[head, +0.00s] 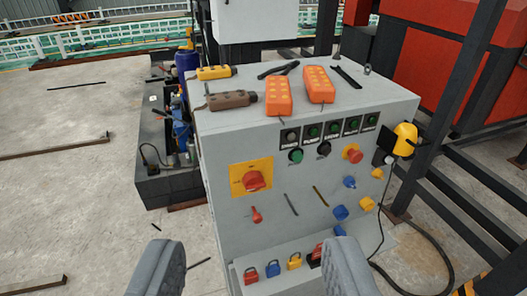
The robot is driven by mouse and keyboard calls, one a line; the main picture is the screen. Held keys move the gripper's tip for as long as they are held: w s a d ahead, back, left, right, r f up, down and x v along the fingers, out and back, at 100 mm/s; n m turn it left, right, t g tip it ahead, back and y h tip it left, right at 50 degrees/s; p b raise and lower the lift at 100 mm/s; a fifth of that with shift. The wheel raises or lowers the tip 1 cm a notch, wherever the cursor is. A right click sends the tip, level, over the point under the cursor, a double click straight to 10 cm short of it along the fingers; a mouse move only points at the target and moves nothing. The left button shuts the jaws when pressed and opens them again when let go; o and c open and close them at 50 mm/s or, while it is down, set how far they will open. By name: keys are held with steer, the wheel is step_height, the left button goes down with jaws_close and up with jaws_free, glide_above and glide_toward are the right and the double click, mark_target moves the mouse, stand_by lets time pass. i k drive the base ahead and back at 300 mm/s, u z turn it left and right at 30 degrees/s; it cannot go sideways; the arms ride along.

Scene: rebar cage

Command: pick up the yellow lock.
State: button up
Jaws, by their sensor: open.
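The yellow lock (294,262) is a small padlock at the foot of the grey control cabinet (222,160). It stands on a low ledge (282,284) in a row with other padlocks, between a blue lock (272,268) on its left and a red lock (316,253) on its right. Another red lock (250,274) is at the left end of the row. My gripper (253,248) is open and empty, with one grey finger at each side of the lower picture. The yellow lock shows between the fingers, closer to the right one. The right finger covers part of the ledge's right end.
Knobs and buttons stick out of the cabinet front, including a red switch on a yellow plate (251,178). Orange remotes (319,84) lie on top. A black cable (440,255) runs along the floor at right. Concrete floor (70,190) is mostly open at left.

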mark_target(293, 264)
steer(key=z, duration=0.05)
steer(key=k, duration=0.5)
steer(key=z, duration=0.75)
steer(key=i, duration=1.05)
steer(key=u, duration=1.35)
